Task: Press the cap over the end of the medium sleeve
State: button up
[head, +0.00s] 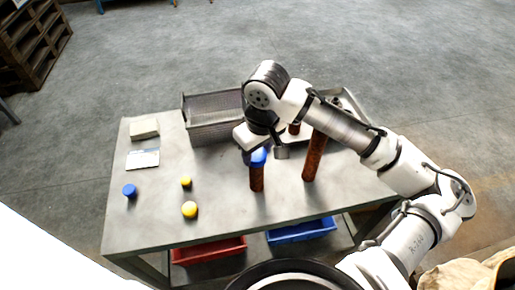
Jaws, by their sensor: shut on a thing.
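A brown, rust-coloured sleeve (257,181) stands upright on the table, right of its middle. A blue cap (259,158) is at its top end; I cannot tell how far down it sits. My gripper (263,149) is shut on this cap from above and partly hides it. A taller brown sleeve (314,157) stands upright to the right. Another brown sleeve (293,129) shows partly behind my gripper; its full height is hidden. I take the one under my gripper to be the medium sleeve.
On the grey table (225,195) lie a blue cap (129,191), a small yellow piece (186,181) and a larger one (190,209). A mesh basket (212,133) and a metal tray (352,106) stand at the back. Red (208,252) and blue bins (301,231) are below.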

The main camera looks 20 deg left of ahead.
jog(key=shift+f+b, duration=0.3)
jog(key=shift+f, duration=0.65)
dwell(1.6)
jog(key=o, duration=1.5)
jog(key=shift+r, duration=0.1)
jog(key=shift+r+p, duration=2.45)
jog(key=shift+r, duration=0.05)
